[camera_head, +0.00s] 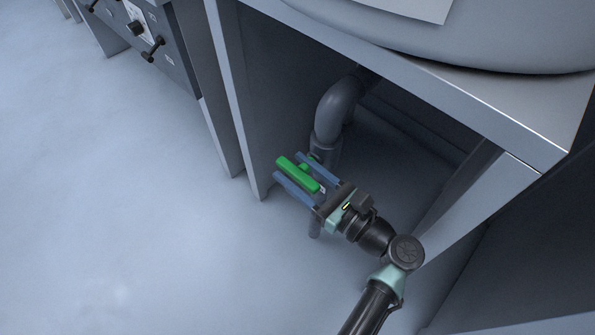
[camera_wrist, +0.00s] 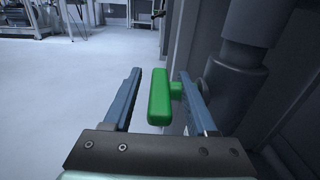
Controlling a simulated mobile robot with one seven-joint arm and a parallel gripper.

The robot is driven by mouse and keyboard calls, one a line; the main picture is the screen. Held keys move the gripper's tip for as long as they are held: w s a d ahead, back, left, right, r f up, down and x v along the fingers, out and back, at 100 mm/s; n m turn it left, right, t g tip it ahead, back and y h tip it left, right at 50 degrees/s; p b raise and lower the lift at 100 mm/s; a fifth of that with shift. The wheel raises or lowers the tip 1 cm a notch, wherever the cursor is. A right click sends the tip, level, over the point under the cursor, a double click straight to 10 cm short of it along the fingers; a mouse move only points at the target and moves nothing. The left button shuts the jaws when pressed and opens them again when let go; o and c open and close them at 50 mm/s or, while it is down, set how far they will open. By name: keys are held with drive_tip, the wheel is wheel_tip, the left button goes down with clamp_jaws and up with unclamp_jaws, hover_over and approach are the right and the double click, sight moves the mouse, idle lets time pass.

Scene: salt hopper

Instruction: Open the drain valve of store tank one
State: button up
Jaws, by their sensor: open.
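The green valve handle (camera_head: 297,174) is on a grey drain pipe (camera_head: 338,108) under the tank stand. In the wrist view the green handle (camera_wrist: 159,97) is a bar with a short stem on its right side, toward the pipe (camera_wrist: 241,62). My gripper (camera_head: 306,169) is open, with its two blue fingers on either side of the handle. In the wrist view my gripper (camera_wrist: 165,75) shows gaps between the bar and both fingers; the right finger is near the stem. Whether that finger touches the stem, I cannot tell.
A metal stand (camera_head: 400,62) with a top slab and side panels surrounds the pipe closely. The rounded tank bottom (camera_head: 480,45) rests above. A control panel with black knobs (camera_head: 137,28) is at the upper left. The pale floor (camera_head: 90,200) to the left is clear.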

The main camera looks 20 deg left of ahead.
clamp_jaws()
